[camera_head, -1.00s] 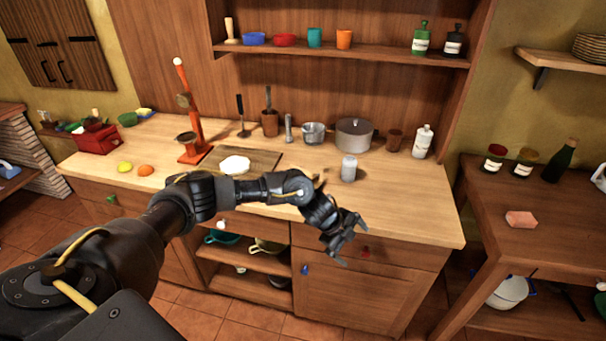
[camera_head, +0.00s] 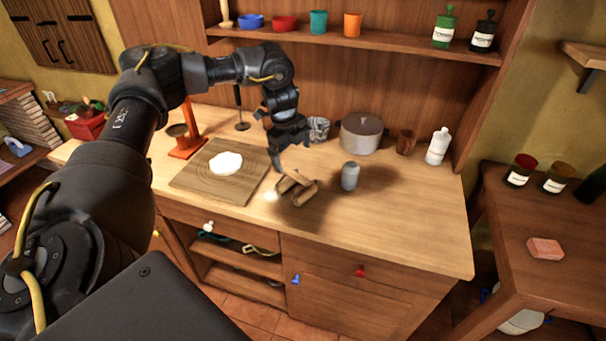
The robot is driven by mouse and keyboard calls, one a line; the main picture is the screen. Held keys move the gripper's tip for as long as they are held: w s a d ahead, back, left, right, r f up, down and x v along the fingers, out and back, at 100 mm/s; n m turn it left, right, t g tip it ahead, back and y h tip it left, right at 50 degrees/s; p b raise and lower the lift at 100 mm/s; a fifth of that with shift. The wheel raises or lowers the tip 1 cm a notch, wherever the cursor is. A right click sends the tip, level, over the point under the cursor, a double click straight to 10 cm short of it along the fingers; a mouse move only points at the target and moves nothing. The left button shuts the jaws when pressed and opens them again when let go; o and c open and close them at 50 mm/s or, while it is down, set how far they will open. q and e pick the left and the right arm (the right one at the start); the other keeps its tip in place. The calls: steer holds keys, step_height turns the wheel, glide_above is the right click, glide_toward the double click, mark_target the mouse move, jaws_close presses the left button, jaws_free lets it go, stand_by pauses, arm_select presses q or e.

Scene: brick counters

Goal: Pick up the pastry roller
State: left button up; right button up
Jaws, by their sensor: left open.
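A small wooden object that looks like the pastry roller (camera_head: 303,193) lies on the wooden counter, right of the cutting board. It has light wooden parts set at an angle, and the gripper's shadow falls around it. My left gripper (camera_head: 288,160) points down just above and behind it, jaws open. A fingertip overlaps the roller's left end in the picture, and I cannot tell whether they touch. My right gripper is not in view.
A cutting board (camera_head: 188,183) with white dough (camera_head: 226,163) lies to the left. A grey shaker (camera_head: 350,176) stands close on the right, with a pot (camera_head: 361,134), a brown cup (camera_head: 405,142) and a white bottle (camera_head: 438,147) behind. The front right of the counter is clear.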

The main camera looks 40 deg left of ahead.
mark_target(293, 175)
arm_select(q)
steer(key=f, duration=0.1)
steer(key=s+f+p, duration=0.1)
steer(key=shift+a+f, duration=0.3)
steer(key=shift+w+a+f, duration=0.1)
steer(key=shift+w+f, duration=0.15)
steer(key=shift+f, duration=0.35)
steer(key=shift+w+a+f, duration=0.1)
steer(key=shift+w+f, duration=0.1)
steer(key=shift+f, duration=0.4)
steer(key=shift+w+d+f, duration=0.1)
steer(key=shift+d+f, duration=0.05)
steer(key=shift+f, duration=0.05)
steer(key=shift+d+p, duration=0.1)
steer(key=shift+p, duration=0.25)
steer(key=f, duration=0.1)
steer(key=f+p, duration=0.1)
steer(key=f, duration=0.1)
steer(key=f+p, duration=0.1)
steer(key=shift+w+f, duration=0.25)
steer(key=shift+f, duration=0.25)
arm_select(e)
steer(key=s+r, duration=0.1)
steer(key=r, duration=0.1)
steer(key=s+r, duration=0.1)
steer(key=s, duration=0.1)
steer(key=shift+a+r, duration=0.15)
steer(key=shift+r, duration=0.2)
